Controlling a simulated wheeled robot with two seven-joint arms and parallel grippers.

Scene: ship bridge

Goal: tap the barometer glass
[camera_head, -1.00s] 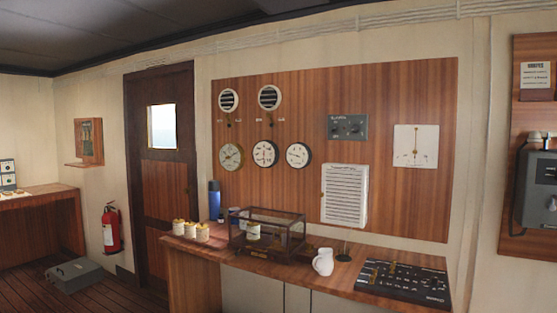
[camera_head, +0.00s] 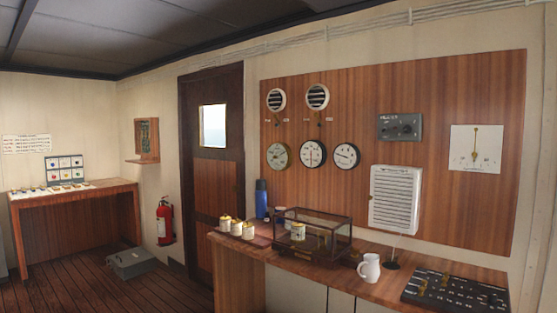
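Three round glass-fronted dials hang in a row on the wooden wall panel. The left dial (camera_head: 278,156) has a beige-green face. The middle dial (camera_head: 312,154) and the right dial (camera_head: 346,156) have white faces with dark rims. Their lettering is too small to read, so I cannot tell which one is the barometer. A glass case (camera_head: 330,224) with a pale drum inside, like a recording instrument, stands on the counter below them. Neither of my grippers is in view.
The wooden counter (camera_head: 232,244) under the panel holds small pots (camera_head: 236,228), a blue flask (camera_head: 261,198), a white jug (camera_head: 369,268) and a black switch board (camera_head: 455,292). A grey box (camera_head: 132,263) lies on the open floor near a red extinguisher (camera_head: 165,222).

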